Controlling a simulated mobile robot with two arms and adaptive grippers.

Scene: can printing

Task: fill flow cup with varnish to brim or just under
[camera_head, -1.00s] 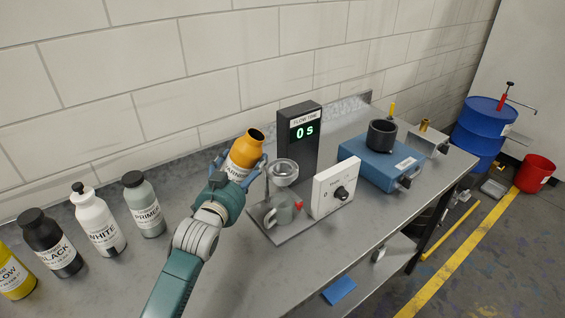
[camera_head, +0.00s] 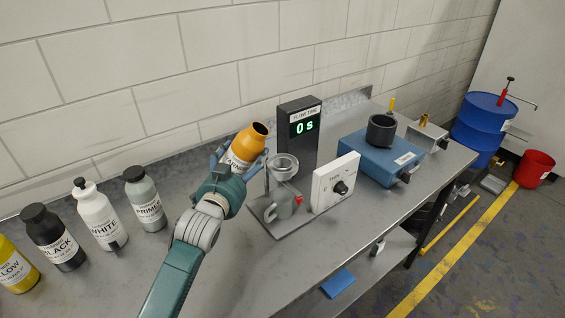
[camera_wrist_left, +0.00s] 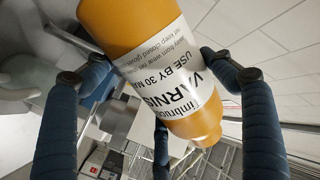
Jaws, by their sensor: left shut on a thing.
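My left gripper (camera_head: 241,165) is shut on the orange varnish bottle (camera_head: 248,143). In the left wrist view the fingers hold the labelled varnish bottle (camera_wrist_left: 158,75) from both sides. My right gripper is not in view.
Grey primer (camera_head: 145,199), white (camera_head: 100,217), black (camera_head: 54,238) and yellow (camera_head: 14,268) bottles stand at the left. The bench's front middle is clear.

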